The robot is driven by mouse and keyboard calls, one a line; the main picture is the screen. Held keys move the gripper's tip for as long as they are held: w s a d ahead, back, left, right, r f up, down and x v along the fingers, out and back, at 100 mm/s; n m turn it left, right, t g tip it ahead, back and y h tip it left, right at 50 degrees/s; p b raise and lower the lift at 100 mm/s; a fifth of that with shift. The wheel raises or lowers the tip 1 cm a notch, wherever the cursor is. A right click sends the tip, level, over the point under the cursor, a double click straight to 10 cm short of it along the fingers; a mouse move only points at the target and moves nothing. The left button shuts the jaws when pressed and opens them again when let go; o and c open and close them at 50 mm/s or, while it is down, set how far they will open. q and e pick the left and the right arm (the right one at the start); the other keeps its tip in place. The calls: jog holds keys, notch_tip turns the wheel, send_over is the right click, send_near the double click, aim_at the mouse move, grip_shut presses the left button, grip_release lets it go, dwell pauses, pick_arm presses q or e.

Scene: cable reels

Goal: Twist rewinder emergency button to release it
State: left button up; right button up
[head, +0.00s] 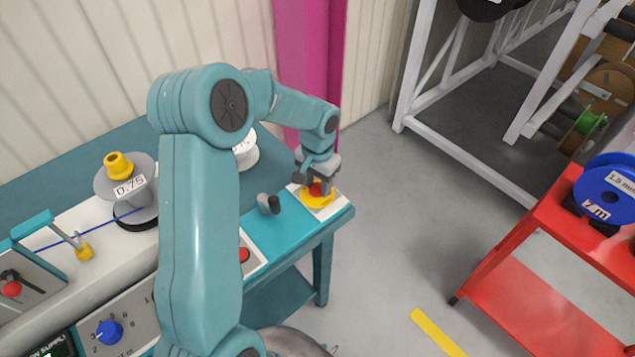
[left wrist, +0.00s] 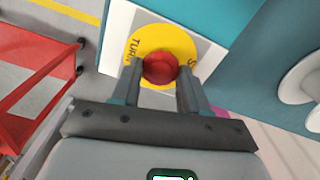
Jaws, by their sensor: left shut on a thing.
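The red emergency button (head: 316,188) sits on a round yellow plate (head: 318,202) at the right end of the teal rewinder bench. In the left wrist view the red button (left wrist: 160,67) is between the two fingers, on the yellow plate (left wrist: 160,38) with dark lettering, part of which reads "TURN". My left gripper (head: 317,186) reaches down from above and is shut on the button; it also shows in the left wrist view (left wrist: 160,80). The fingers cover part of the yellow plate's lower side there. My right gripper is not in view.
The teal bench (head: 290,225) holds a dark knob (head: 269,204), a grey reel marked 0.75 (head: 128,187) and a blue dial (head: 109,333). A red cart (head: 560,250) with a blue reel (head: 606,192) stands right. Grey floor lies clear between.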

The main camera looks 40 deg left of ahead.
pick_arm(q)
jog(key=shift+s+f, duration=0.1)
dwell(0.5)
jog(key=o, duration=1.1)
jog(key=shift+c, duration=0.2)
jog(key=shift+r, duration=0.35)
notch_tip(320, 180, up, 16)
jog(key=shift+f, duration=0.15)
